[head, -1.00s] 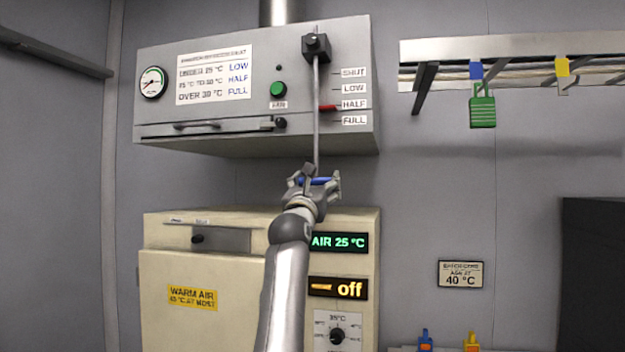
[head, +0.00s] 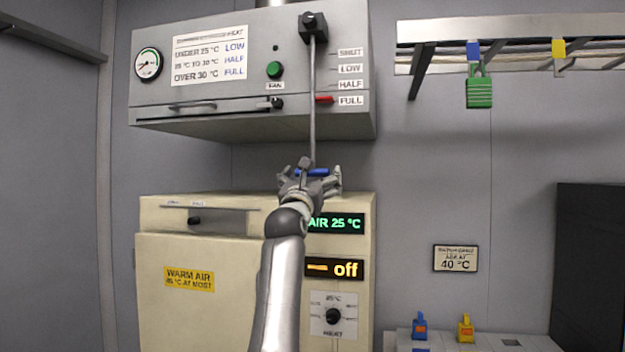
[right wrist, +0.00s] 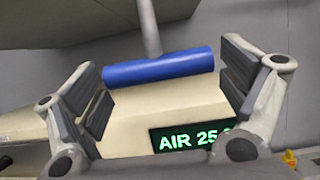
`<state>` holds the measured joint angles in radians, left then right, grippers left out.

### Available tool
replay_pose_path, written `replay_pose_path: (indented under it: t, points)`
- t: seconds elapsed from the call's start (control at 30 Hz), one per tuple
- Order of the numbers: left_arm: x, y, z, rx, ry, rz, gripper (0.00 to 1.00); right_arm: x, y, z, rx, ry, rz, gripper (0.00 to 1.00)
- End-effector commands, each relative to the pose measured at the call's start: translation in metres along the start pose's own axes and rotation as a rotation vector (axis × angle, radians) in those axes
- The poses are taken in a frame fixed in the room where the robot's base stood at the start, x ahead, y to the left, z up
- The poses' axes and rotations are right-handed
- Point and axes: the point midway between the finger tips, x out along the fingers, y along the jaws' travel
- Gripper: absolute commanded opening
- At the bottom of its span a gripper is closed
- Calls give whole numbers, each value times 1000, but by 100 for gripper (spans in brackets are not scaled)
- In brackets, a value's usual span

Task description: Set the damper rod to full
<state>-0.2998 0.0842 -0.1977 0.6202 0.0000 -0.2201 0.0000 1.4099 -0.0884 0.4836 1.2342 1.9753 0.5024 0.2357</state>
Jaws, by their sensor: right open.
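The damper rod (head: 313,110) hangs down from a black block (head: 313,24) on the grey hood's front. Its red pointer (head: 324,99) is level with the FULL label (head: 351,100). The rod ends in a blue crossbar handle (head: 312,172), which also shows in the right wrist view (right wrist: 160,67). My right gripper (head: 312,178) is open, with its fingers at either end of the blue handle; in the right wrist view a gap shows at the handle's right end, while contact at the left end is unclear. My left gripper is not in view.
Below the hood (head: 230,60) stands a cream oven (head: 190,320), its displays reading "AIR 25 °C" and "off". The hood's card gives UNDER 25 °C LOW and OVER 30 °C FULL. A green padlock (head: 479,93) hangs from the rail at right. Open wall lies right of the rod.

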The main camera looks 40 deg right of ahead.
Motion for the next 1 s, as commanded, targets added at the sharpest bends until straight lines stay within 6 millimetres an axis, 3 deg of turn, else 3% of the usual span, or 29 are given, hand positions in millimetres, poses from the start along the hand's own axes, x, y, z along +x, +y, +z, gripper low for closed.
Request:
replay_pose_path:
  t: [0.27, 0.8, 1.0]
  points:
    - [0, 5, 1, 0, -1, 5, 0, -8, 0, 1, 1, -2, 0, 93]
    - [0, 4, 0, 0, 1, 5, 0, -98, 0, 0, 2, 0, 1, 93]
    - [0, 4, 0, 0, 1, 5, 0, -117, 0, 0, 0, 0, 0, 93]
